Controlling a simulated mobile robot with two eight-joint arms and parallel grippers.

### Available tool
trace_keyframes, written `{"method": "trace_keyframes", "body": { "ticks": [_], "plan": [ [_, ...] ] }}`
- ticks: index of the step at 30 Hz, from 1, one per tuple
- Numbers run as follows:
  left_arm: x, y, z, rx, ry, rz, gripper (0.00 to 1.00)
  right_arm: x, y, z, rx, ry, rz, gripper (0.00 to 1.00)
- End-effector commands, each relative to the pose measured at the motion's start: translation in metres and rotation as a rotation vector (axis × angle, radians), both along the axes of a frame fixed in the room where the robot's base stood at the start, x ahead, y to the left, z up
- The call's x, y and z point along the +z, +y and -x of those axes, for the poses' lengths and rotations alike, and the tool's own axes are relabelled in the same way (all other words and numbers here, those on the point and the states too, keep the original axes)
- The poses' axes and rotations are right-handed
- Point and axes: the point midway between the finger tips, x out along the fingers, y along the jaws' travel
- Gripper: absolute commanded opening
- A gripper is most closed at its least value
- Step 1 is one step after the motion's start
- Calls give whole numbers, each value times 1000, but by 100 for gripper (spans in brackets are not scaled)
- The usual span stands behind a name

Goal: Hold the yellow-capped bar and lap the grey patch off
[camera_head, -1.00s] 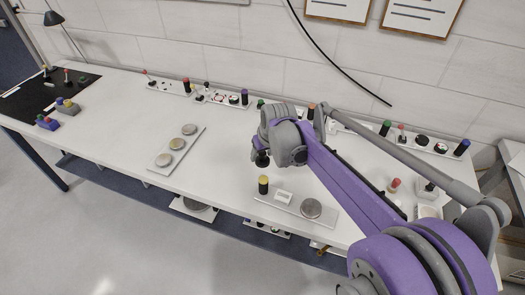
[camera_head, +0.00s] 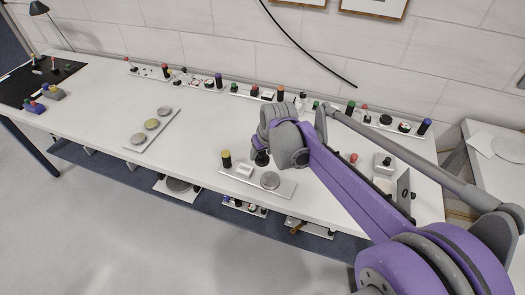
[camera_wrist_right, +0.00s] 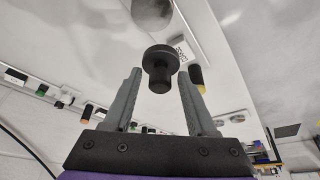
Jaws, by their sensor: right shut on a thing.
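The yellow-capped bar (camera_head: 226,159) is a black post with a yellow top, upright at the left end of a white plate (camera_head: 222,176) near the table's front edge. It also shows in the right wrist view (camera_wrist_right: 197,77), right of the fingers and apart from them. A round grey disc (camera_head: 270,181) lies at the plate's right end; I cannot make out a separate patch on it. My right gripper (camera_wrist_right: 160,75) is shut on a black knob-like tool with a wide round head (camera_wrist_right: 159,52). In the head view the tool (camera_head: 262,158) hangs just behind the plate. My left gripper is out of view.
A small white block (camera_head: 245,170) sits between bar and disc. A plate with several discs (camera_head: 152,124) lies to the left. Rows of small parts stand along the wall (camera_head: 253,91). A red-topped peg (camera_head: 353,159) stands right of my arm.

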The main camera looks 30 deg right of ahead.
Motion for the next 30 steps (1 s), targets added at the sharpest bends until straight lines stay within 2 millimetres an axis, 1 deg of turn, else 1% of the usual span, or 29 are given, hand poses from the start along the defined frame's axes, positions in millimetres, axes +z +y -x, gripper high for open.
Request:
{"method": "trace_keyframes", "body": {
  "ticks": [5,18,22,30],
  "plan": [
    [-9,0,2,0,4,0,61,-11,0,0,0,1,0,0],
    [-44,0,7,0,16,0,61,-54,0,0,0,0,0,0],
    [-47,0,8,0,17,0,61,-59,0,0,0,0,0,0],
    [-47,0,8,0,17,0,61,-59,0,0,0,-1,0,0]
  ]
}}
